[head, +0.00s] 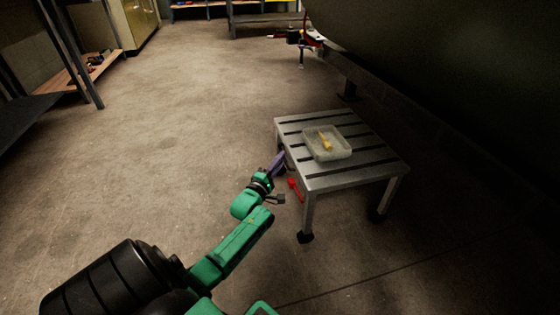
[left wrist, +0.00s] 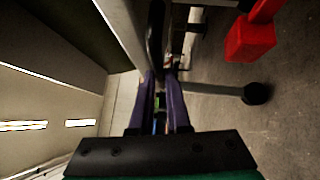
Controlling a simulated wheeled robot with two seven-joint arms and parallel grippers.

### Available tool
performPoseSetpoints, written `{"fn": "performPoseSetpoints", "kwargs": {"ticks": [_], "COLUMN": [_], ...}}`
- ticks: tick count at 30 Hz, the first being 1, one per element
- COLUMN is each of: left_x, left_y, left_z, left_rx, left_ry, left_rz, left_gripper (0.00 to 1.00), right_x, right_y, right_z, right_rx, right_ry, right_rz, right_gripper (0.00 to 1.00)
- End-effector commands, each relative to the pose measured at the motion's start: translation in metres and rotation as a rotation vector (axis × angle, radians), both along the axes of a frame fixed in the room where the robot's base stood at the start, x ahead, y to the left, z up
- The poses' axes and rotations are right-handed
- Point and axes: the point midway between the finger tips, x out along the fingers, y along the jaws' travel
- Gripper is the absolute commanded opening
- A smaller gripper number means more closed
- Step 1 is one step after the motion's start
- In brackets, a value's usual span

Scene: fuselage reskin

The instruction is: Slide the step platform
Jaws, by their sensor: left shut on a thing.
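The step platform (head: 350,176) is a grey metal stool with dark slots across its top and black feet. It stands upright on the floor, right of centre in the head view. My left gripper (head: 279,161), with purple fingers, is at the platform's left side, just below the top. In the left wrist view the fingers (left wrist: 162,80) are close together on a part of the platform, whose leg (left wrist: 215,90) ends in a black foot. The exact part gripped is hard to make out. My right gripper is not in view.
A red object (head: 297,189) is low beside the platform's left side. The dark fuselage (head: 450,60) overhangs at right. Shelving (head: 75,75) stands at left; the floor between is open.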

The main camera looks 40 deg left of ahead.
Motion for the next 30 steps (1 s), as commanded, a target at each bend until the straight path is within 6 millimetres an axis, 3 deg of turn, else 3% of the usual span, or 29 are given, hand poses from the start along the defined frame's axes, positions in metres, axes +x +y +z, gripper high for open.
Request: {"fn": "performPoseSetpoints", "kwargs": {"ticks": [16,25,30], "left_x": [0.003,0.054,0.065], "left_y": [-0.003,-0.038,-0.047], "left_z": [-0.002,-0.003,-0.002], "left_rx": [-0.002,-0.004,0.0], "left_ry": [0.003,0.0,0.004], "left_rz": [-0.001,-0.002,-0.003], "left_gripper": [0.0,0.0,0.0], "right_x": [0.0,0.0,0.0], "right_y": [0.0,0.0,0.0], "right_z": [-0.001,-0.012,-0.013], "right_rx": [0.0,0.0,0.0], "right_ry": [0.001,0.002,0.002], "right_rz": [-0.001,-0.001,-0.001], "right_gripper": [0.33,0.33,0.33]}}
